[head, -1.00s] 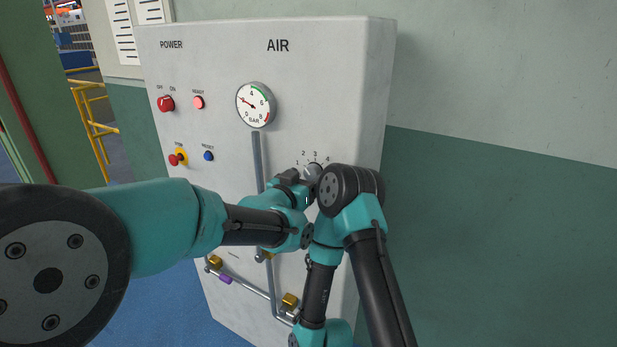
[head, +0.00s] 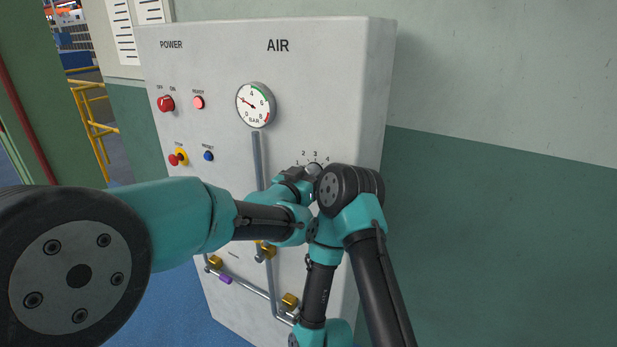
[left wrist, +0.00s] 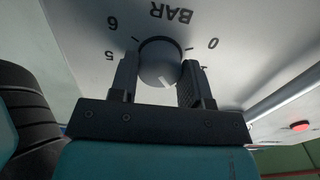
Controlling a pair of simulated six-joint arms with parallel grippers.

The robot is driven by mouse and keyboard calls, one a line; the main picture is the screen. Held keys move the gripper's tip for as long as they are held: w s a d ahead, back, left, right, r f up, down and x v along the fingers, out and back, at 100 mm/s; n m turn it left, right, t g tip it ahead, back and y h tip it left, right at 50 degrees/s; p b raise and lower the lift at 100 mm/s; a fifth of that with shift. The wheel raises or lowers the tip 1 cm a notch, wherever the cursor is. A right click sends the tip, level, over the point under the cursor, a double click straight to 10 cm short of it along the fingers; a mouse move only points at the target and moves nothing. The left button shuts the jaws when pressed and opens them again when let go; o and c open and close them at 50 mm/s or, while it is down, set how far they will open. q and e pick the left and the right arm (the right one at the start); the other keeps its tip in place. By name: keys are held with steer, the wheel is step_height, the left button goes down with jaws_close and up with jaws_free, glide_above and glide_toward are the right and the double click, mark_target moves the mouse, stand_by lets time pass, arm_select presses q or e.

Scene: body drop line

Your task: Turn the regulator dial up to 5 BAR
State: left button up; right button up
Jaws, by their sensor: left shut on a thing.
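The regulator dial is a round grey knob (left wrist: 160,62) on the light cabinet face, with numbers and BAR printed around it. Its white mark points down and slightly right in the left wrist view, toward the side hidden by my gripper. The labels 5, 6 and 0 show. In the head view the knob (head: 313,170) is partly covered by my arms. My left gripper (left wrist: 158,78) is shut on the knob, one finger on each side. It also shows in the head view (head: 303,177). My right arm stands close beside it; its gripper is not visible.
The round gauge (head: 255,105) above has its needle pointing up and left. Left of it are a red switch (head: 166,104), a red lamp (head: 198,102) and a blue button (head: 208,156). Pipes with brass fittings (head: 289,300) run below. Open wall lies right of the cabinet.

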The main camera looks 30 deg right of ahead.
arm_select(q)
steer(key=shift+m, duration=0.3)
steer(key=m, duration=0.6)
steer(key=shift+m, duration=0.3)
steer(key=m, duration=0.3)
steer(key=shift+m, duration=0.4)
steer(key=m, duration=0.3)
steer(key=shift+m, duration=0.3)
steer(key=m, duration=0.4)
steer(key=shift+m, duration=0.3)
steer(key=m, duration=0.4)
steer(key=shift+m, duration=0.3)
